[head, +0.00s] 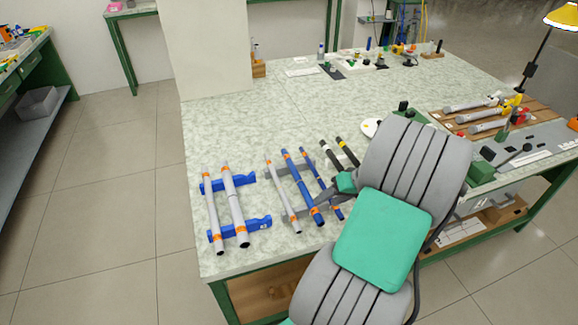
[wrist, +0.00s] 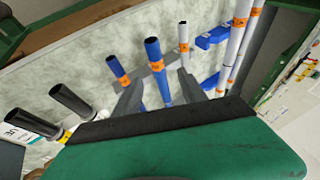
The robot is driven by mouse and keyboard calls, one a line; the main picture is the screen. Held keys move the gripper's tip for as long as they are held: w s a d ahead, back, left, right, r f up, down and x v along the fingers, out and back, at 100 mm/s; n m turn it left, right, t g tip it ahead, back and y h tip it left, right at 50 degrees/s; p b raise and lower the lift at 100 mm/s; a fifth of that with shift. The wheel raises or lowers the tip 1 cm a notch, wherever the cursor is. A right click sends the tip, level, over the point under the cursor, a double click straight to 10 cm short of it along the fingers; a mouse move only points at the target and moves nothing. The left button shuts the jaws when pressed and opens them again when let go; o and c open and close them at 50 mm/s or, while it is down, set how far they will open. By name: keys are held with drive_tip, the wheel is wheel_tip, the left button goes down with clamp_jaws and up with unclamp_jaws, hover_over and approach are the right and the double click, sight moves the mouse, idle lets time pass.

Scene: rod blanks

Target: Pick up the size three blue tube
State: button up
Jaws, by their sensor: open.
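Two blue tubes with orange bands lie side by side on a grey rack in the head view: a thicker one (head: 302,187) and a thinner one (head: 334,202) to its right. The size marks are too small to read. In the wrist view the thicker blue tube (wrist: 155,58) runs between the fingers of my open gripper (wrist: 160,80), with gaps on both sides. The thinner blue tube (wrist: 116,68) is outside the left finger. In the head view my gripper (head: 322,197) is over the tubes, and my arm hides part of the rack's right side.
A thin grey tube (head: 282,196) lies left of the blue ones, also seen in the wrist view (wrist: 184,38). Two pale tubes (head: 236,206) rest on a blue rack (head: 258,224). Black tubes (head: 346,152) lie to the right.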

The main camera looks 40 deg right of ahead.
sight(317, 210)
drive_tip(key=x, duration=0.6)
drive_tip(key=shift+s+f+p, duration=0.3)
drive_tip(key=shift+p, duration=0.1)
drive_tip(key=shift+c, duration=0.2)
drive_tip(key=c, duration=1)
clamp_jaws()
drive_tip(key=shift+r, duration=0.1)
